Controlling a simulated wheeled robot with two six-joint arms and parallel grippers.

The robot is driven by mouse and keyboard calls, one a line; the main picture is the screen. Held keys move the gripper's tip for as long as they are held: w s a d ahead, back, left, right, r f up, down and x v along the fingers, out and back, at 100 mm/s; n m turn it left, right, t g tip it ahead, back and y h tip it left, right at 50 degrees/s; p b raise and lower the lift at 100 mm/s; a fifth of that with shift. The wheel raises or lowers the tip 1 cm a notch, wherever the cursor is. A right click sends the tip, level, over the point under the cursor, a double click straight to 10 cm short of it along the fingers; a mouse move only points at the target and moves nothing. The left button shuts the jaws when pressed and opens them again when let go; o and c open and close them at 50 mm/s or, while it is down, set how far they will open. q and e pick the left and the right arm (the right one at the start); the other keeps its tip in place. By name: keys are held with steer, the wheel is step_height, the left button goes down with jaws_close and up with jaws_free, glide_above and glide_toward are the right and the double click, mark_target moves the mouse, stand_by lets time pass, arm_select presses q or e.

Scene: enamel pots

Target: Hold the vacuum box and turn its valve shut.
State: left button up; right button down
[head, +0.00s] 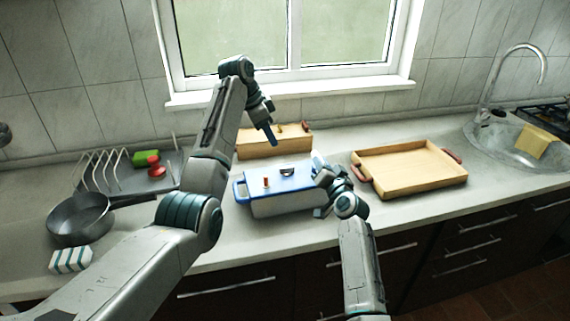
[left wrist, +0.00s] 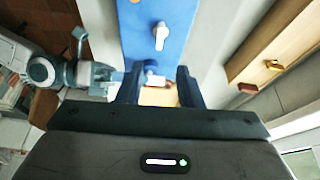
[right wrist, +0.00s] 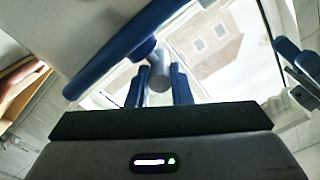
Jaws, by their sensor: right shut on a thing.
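The vacuum box (head: 285,203) has a blue lid and pale sides and stands on the counter in the middle of the head view. The left wrist view shows its blue lid (left wrist: 175,12) with a white lever-like valve (left wrist: 160,36), pointing along the lid. An orange-red knob (head: 266,183) also stands on the lid. My right gripper (head: 322,186) is shut at the box's right end; its fingers close on a grey round handle (right wrist: 158,80). My left gripper (head: 272,138) is open and empty, above and behind the box; its fingers (left wrist: 158,88) are apart from the valve.
A wooden box (head: 262,150) with small knobs stands behind, by the wall. A wooden tray (head: 420,172) with red handles lies to the right. A dish rack (head: 105,172), a pan (head: 80,215) and a striped block (head: 70,260) are at left. The sink (head: 500,140) is far right.

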mark_target(287, 167)
arm_select(q)
steer(key=x, duration=1.2)
steer(key=shift+a, duration=0.1)
jaws_close()
